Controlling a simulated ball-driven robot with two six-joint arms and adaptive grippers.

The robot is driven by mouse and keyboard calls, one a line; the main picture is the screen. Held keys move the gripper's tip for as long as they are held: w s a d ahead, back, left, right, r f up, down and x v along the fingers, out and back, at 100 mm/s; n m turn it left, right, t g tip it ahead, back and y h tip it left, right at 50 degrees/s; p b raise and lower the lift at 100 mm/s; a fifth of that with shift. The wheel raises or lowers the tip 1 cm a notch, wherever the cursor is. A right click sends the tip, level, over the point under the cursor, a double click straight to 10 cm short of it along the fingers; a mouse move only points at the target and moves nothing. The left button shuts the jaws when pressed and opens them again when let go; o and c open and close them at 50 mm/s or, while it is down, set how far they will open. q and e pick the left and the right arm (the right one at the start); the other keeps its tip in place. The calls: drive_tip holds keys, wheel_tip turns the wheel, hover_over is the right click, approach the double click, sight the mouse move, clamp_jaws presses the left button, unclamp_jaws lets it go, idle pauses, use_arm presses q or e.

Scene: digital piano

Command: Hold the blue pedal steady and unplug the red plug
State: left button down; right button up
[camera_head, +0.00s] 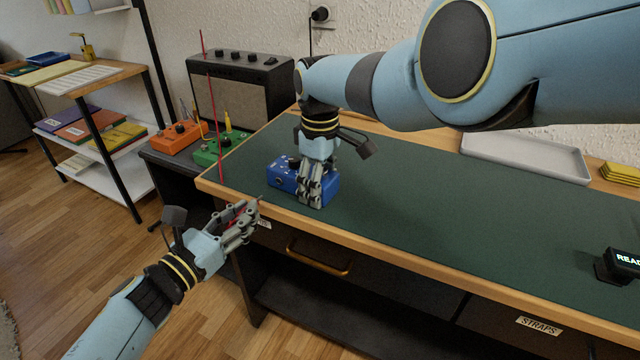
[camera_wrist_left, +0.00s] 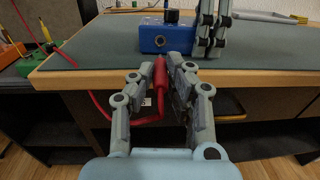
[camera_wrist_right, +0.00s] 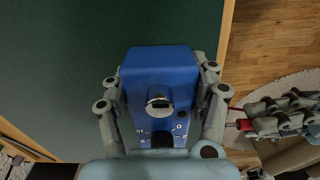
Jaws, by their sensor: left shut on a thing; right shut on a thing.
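The blue pedal (camera_head: 283,174) sits on the green bench top near its front left edge. My right gripper (camera_head: 313,192) comes down from above and is shut on the pedal, with fingers on both sides of it; the right wrist view shows its knob face (camera_wrist_right: 158,75). My left gripper (camera_head: 246,214) is shut on the red plug (camera_wrist_left: 160,78), just off the bench's front edge. The plug is apart from the pedal, whose dark socket shows in the left wrist view. The red cable (camera_wrist_left: 88,95) trails from the plug; fingers partly hide the plug.
Orange (camera_head: 176,136) and green (camera_head: 216,150) pedals stand on a lower dark surface to the left, beside an amplifier (camera_head: 240,88). A grey tray (camera_head: 524,158) lies at the bench's back right.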

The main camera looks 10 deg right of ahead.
use_arm(q)
drive_tip(key=shift+s+a, duration=0.2)
use_arm(e)
drive_tip(key=o, duration=1.7)
drive_tip(key=shift+c, duration=0.2)
use_arm(q)
drive_tip(key=shift+r, duration=0.1)
use_arm(e)
drive_tip(key=shift+r, duration=0.1)
use_arm(q)
wheel_tip(320, 180, up, 6)
drive_tip(key=p, duration=0.5)
drive_tip(key=shift+w, duration=0.15)
use_arm(e)
wheel_tip(320, 180, up, 6)
